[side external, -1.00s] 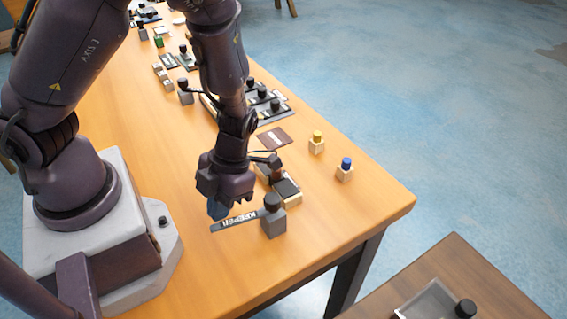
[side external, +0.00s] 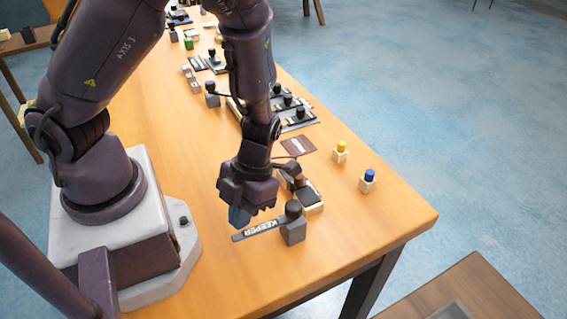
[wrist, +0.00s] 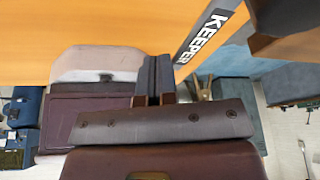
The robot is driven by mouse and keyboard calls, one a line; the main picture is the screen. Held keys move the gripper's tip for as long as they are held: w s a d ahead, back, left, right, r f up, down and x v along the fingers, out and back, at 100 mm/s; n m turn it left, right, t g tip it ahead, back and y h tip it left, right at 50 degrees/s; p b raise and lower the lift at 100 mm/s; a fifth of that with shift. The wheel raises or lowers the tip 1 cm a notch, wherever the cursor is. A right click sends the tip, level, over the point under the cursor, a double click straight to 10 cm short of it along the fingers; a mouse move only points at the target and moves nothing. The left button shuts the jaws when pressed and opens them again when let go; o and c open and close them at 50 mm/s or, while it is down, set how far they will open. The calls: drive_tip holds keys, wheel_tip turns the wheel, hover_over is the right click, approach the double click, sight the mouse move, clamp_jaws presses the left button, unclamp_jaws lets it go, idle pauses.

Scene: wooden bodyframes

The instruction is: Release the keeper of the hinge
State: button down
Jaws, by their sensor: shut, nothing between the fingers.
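The keeper is a flat grey bar (side external: 258,229) with "KEEPER" in white letters. It reaches left from a grey block (side external: 293,233) with a black knob (side external: 292,209) on top, near the table's front right. In the wrist view the lettered bar (wrist: 207,35) lies right of my fingers. My gripper (side external: 239,217) is shut and empty, pointing down just behind the bar's left part. I cannot tell whether it touches the bar. In the wrist view the fingers (wrist: 153,80) are together. A dark piece on a pale base (side external: 309,197), possibly the hinge, sits behind the block, partly hidden.
A yellow-topped block (side external: 340,151) and a blue-topped block (side external: 368,180) stand to the right. A dark brown plate (side external: 298,146) lies farther back. Several knobbed fixtures line the table beyond. The front right of the wooden table (side external: 375,230) is clear.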

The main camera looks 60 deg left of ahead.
drive_tip(key=a, duration=0.4)
drive_tip(key=shift+r, duration=0.1)
drive_tip(key=a+r, duration=0.3)
drive_tip(key=r, duration=0.6)
drive_tip(key=shift+a, duration=0.2)
drive_tip(key=shift+w, duration=0.1)
wheel_tip(320, 180, up, 20)
drive_tip(key=n+t+y, duration=0.1)
drive_tip(key=n+t, duration=0.8)
drive_tip(key=n, duration=2.2)
drive_tip(key=shift+d+f+n+t+y, duration=0.2)
drive_tip(key=shift+d+n+t+y, duration=0.1)
drive_tip(key=shift+d, duration=0.05)
